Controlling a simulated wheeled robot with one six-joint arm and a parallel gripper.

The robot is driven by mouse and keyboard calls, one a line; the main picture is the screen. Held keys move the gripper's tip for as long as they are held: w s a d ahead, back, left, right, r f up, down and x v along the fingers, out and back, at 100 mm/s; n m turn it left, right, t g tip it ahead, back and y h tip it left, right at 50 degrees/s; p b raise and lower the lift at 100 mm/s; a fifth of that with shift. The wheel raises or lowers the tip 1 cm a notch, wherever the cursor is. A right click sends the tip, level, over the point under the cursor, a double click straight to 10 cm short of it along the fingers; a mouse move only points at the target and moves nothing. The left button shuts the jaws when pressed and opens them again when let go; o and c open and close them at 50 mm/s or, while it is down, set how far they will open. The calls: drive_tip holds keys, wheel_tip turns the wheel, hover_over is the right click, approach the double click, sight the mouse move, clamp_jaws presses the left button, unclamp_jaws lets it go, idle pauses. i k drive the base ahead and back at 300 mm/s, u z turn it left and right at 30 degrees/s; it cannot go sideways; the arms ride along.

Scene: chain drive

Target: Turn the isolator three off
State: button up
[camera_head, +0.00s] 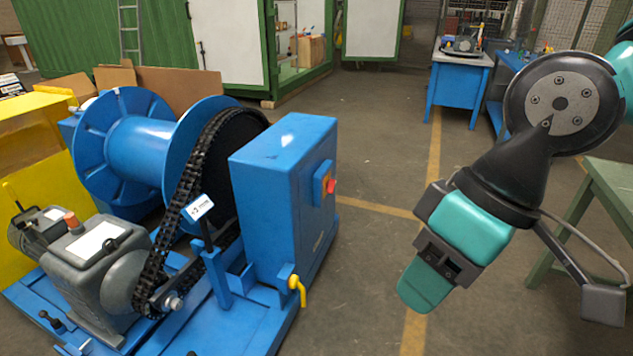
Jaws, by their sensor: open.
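A red and yellow rotary switch (329,186) sits on the right face of the blue cabinet (275,190). It looks like an isolator, but no number on it can be read and its knob position is too small to tell. A yellow handle (297,289) is low on the cabinet's near corner. A white and blue tag (198,208) stands by the chain; its text is too small to read. My gripper (425,288) is open and empty, to the right of the cabinet and apart from it, pointing down and left.
A black chain (186,185) runs from the large blue drum (142,150) down to the grey gearmotor (95,255). A green table (612,180) stands at the right edge and a blue workbench (456,88) at the back. The floor between cabinet and gripper is clear.

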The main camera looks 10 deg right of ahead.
sight(330, 185)
drive_tip(key=k, duration=0.45)
drive_tip(key=z, duration=0.6)
drive_tip(key=i, duration=1.65)
drive_tip(key=u, duration=0.6)
